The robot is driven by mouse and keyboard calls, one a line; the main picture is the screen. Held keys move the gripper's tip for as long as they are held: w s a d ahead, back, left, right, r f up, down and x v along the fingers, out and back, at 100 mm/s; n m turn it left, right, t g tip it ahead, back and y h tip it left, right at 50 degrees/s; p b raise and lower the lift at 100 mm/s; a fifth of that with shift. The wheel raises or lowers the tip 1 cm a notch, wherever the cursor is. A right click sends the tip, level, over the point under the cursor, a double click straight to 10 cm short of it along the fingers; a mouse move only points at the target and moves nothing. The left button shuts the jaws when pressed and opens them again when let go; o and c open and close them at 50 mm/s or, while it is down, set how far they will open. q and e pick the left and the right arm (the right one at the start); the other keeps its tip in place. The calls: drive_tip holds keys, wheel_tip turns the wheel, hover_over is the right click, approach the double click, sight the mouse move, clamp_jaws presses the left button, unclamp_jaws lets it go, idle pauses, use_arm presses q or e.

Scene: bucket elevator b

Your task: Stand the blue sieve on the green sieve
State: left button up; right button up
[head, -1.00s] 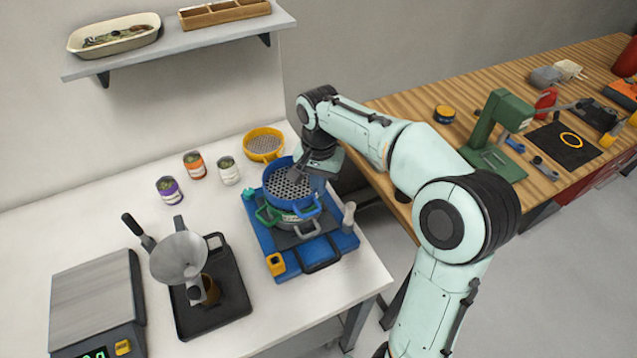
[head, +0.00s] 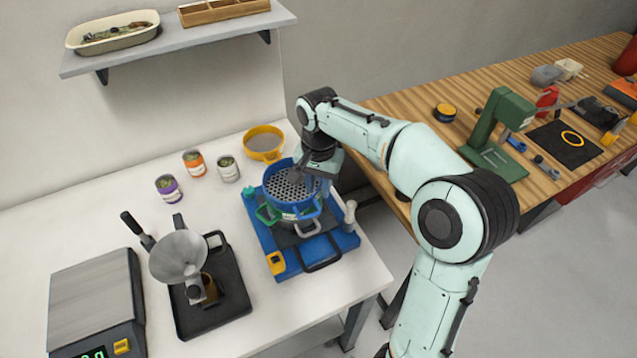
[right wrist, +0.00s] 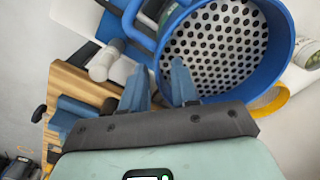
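The blue sieve (head: 276,191), a round pan with a perforated floor, sits over the green sieve (head: 266,213) in the head view. The green sieve is mostly hidden below it; its green handle shows at the left. In the right wrist view the blue sieve (right wrist: 283,55) fills the upper right. My right gripper (head: 306,170) is at the blue sieve's far right rim. In the wrist view its fingers (right wrist: 160,72) stand apart on either side of the sieve's wall, with a gap between them. My left gripper is out of view.
The stack stands on a blue base (head: 345,240) with a grey handle in front. A yellow sieve (head: 264,155) and several cans stand behind. A funnel (head: 178,257) on a black tray and a scale (head: 95,295) are at the left. A wooden bench (head: 440,90) is at the right.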

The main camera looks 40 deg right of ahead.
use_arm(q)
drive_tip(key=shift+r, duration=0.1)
use_arm(e)
drive_tip(key=shift+r, duration=0.1)
drive_tip(key=shift+r, duration=0.4)
use_arm(q)
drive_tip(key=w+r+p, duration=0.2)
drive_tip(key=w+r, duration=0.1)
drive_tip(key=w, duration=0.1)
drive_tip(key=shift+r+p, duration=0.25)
drive_tip(key=shift+p, duration=0.1)
use_arm(e)
wheel_tip(320, 180, up, 12)
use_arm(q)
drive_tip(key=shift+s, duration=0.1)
use_arm(e)
drive_tip(key=shift+s+r, duration=0.1)
